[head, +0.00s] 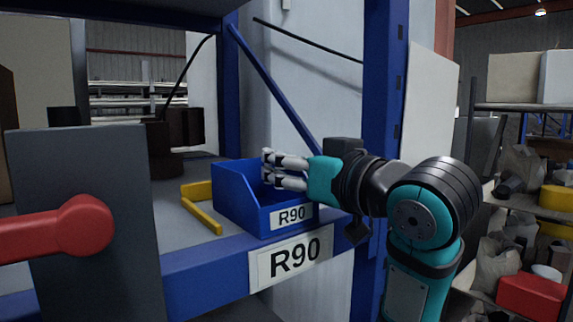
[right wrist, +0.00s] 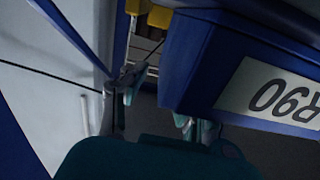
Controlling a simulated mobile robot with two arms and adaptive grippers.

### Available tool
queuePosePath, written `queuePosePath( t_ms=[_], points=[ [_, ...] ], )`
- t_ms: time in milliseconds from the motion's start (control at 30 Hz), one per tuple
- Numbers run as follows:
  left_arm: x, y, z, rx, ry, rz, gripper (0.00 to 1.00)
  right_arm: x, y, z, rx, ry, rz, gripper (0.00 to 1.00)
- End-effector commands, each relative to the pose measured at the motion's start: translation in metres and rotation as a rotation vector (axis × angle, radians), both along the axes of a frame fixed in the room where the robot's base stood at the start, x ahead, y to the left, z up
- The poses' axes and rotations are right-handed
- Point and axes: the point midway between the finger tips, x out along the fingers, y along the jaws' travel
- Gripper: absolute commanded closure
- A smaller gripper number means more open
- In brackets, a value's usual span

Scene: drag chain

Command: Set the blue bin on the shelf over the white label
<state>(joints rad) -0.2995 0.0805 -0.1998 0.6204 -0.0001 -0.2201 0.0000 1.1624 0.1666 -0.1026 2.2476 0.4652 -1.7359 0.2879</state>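The blue bin (head: 240,205) stands upright on the shelf (head: 205,277), its R90 front close to the shelf's front edge. The white label (head: 291,262), also marked R90, is on the blue beam just below the bin's front. My right gripper (head: 267,168) is at the bin's right side, fingers pointing left across its upper part. In the right wrist view the bin (right wrist: 200,70) fills the upper right, and the fingers (right wrist: 155,108) are spread apart, one partly hidden behind the bin. I cannot tell if they touch it. My left gripper is not in view.
A yellow bracket (head: 203,215) lies on the shelf left of the bin. A grey panel (head: 90,170) with a red handle (head: 85,223) blocks the near left. A blue upright post (head: 383,90) stands behind my right wrist. Another loaded rack (head: 520,107) is at right.

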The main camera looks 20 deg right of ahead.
Motion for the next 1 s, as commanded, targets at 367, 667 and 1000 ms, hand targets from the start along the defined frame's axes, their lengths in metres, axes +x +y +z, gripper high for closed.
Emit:
queuePosePath(
  t_ms=[367,667,1000],
  points=[
    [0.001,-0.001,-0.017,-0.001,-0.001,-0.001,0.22,-0.04,-0.015,0.0,0.0,-0.009,-0.002,0.71],
    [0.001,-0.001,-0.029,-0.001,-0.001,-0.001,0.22,-0.096,-0.037,0.002,-0.003,-0.007,-0.006,0.71],
    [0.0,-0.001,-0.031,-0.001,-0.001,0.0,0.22,-0.113,-0.042,0.002,0.0,-0.001,-0.002,0.71]
  ],
)
